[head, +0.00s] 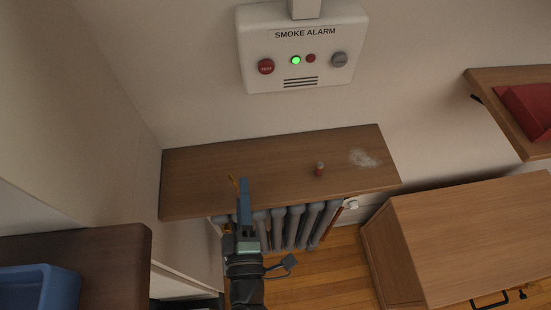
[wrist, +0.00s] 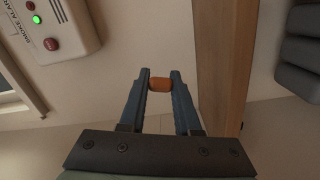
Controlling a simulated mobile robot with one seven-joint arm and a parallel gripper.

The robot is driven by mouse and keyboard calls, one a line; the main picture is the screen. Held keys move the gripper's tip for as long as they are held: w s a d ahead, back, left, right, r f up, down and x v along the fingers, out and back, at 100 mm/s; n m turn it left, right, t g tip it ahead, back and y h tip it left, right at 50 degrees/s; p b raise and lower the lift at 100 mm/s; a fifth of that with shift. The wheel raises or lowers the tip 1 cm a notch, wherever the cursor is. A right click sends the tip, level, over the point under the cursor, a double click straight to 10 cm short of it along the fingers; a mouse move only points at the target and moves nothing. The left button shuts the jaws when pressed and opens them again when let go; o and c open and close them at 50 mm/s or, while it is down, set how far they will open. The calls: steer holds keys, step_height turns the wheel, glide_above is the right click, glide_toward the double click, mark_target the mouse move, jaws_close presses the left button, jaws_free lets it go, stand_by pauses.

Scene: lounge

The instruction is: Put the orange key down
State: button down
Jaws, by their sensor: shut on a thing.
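My gripper (head: 241,182) is over the left part of a wooden shelf (head: 200,190) in the head view. In the wrist view my gripper (wrist: 160,78) is shut on the orange key (wrist: 160,85), which shows as a small orange block between the fingertips. In the head view only a thin orange sliver of the key (head: 233,181) shows beside the fingers. The rest of it is hidden. The shelf (wrist: 222,60) lies to the right of the fingers in the wrist view. I cannot tell whether the key touches it.
A small red object with a pale top (head: 320,169) and a whitish patch (head: 364,158) are on the shelf's right half. A radiator (head: 290,225) is below. A smoke alarm (head: 300,45) is on the wall above. The shelf's middle is clear.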

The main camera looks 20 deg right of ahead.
steer(key=w+d+r+m+g+h+p, duration=0.1)
steer(key=w+d+r+m+g+h, duration=0.1)
steer(key=d+r+m+g+h, duration=0.45)
steer(key=m+g+y+p, duration=0.2)
steer(key=m+g, duration=0.3)
steer(key=m, duration=1.2)
glide_above(270, 181)
steer(key=shift+n, duration=0.25)
step_height(270, 181, down, 6)
steer(key=shift+f, duration=0.25)
steer(key=shift+f+b, duration=0.3)
steer(key=shift+f, duration=1.75)
steer(key=shift+f, duration=0.25)
steer(key=shift+f, duration=0.3)
steer(key=c, duration=0.6)
jaws_free()
